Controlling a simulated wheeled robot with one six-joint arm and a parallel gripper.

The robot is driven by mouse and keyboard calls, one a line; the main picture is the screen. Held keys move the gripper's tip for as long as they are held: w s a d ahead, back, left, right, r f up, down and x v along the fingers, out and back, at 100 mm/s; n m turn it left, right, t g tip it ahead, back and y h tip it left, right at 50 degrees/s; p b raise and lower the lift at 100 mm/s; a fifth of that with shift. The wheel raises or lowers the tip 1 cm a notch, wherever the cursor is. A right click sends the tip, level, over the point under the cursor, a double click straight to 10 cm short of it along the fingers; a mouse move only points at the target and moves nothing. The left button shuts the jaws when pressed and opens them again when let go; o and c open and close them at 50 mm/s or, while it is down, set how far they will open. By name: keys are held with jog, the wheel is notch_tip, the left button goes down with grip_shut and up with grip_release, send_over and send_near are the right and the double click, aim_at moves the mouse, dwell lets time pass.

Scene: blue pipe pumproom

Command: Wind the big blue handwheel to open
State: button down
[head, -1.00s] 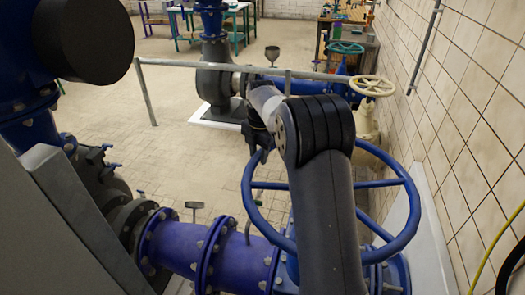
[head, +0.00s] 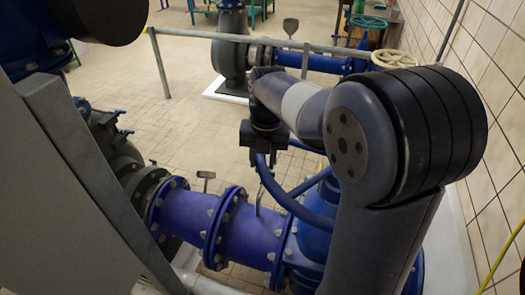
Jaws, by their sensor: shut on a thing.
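The big blue handwheel (head: 287,203) sits above the blue pipework, right of centre in the head view. Its left rim and part of a spoke show; my arm hides its right side. My gripper (head: 262,158) is at the left far part of the rim, shut on it. The jaws are small and dark, so their exact grip on the rim is hard to see.
A purple-blue flanged pipe (head: 245,232) runs below the wheel. A grey railing (head: 160,62) stands beyond it. A cream handwheel (head: 393,59) is behind at the right, near the tiled wall (head: 490,140). Open floor (head: 170,120) lies at the left.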

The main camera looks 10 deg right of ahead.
jog(key=shift+s+a, duration=0.15)
jog(key=shift+s, duration=0.3)
jog(key=shift+s, duration=0.1)
jog(key=c, duration=1.4)
grip_release()
jog(key=shift+c, duration=0.2)
jog(key=o, duration=0.3)
jog(key=shift+s+a, duration=0.1)
jog(key=shift+s, duration=0.1)
jog(key=shift+n, duration=0.3)
jog(key=shift+r, duration=0.35)
jog(key=r, duration=1)
jog(key=shift+d, duration=0.4)
